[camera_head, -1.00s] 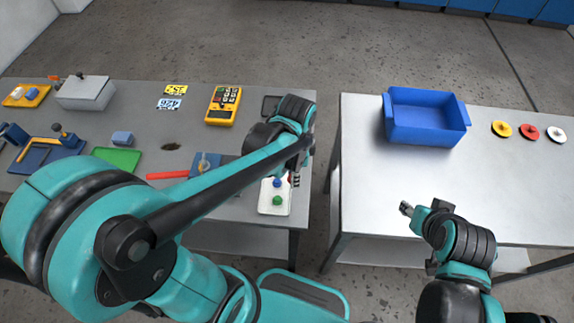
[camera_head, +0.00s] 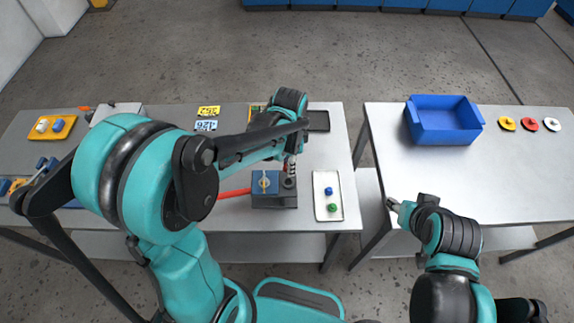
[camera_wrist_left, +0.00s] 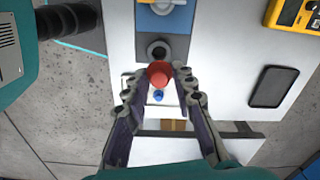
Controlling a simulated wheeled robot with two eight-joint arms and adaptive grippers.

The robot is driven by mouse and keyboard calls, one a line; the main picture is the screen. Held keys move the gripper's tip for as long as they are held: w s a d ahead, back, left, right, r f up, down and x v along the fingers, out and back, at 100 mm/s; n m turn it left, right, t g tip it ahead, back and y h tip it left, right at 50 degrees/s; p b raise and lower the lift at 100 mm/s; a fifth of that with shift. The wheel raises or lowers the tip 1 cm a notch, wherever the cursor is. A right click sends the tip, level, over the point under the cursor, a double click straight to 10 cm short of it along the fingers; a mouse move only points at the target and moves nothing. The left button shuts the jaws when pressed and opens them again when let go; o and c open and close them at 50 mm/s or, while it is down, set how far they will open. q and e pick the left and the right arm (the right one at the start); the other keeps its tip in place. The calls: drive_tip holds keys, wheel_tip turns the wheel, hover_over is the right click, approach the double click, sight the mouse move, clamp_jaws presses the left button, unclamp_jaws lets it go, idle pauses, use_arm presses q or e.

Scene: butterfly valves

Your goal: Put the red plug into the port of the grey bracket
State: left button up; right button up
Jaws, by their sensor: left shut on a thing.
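My left gripper (camera_head: 290,168) is over the grey bracket (camera_head: 283,201) in the head view. In the left wrist view, the left gripper (camera_wrist_left: 158,82) is shut on the red plug (camera_wrist_left: 160,73). The plug appears just below the round dark port (camera_wrist_left: 158,49) of the bracket and partly overlaps its rim; I cannot tell its height above it. The port also shows in the head view (camera_head: 289,183), beside a blue block (camera_head: 265,182) on the bracket. The plug is not clear in the head view. My right gripper (camera_head: 392,204) is at the right table's near edge, too small to read.
A white tray (camera_head: 321,211) with a blue plug (camera_head: 328,191) and a green plug (camera_head: 332,208) lies right of the bracket. A red bar (camera_head: 234,193) lies to its left. A blue bin (camera_head: 443,137) stands on the right table. A gap separates the tables.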

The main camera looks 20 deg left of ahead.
use_arm(q)
drive_tip(key=shift+d+f+b, duration=0.1)
drive_tip(key=shift+f+b, duration=0.4)
drive_tip(key=shift+f, duration=0.3)
drive_tip(key=shift+f+b, duration=1.45)
drive_tip(key=shift+f, duration=0.5)
drive_tip(key=shift+f+b, duration=0.35)
drive_tip(key=shift+b, duration=0.1)
drive_tip(key=shift+f+b, duration=0.4)
drive_tip(key=shift+f, duration=0.05)
drive_tip(key=shift+f, duration=0.1)
drive_tip(key=shift+f+b, duration=0.25)
drive_tip(key=shift+b, duration=0.15)
drive_tip(key=shift+s, duration=0.1)
drive_tip(key=shift+o, duration=0.3)
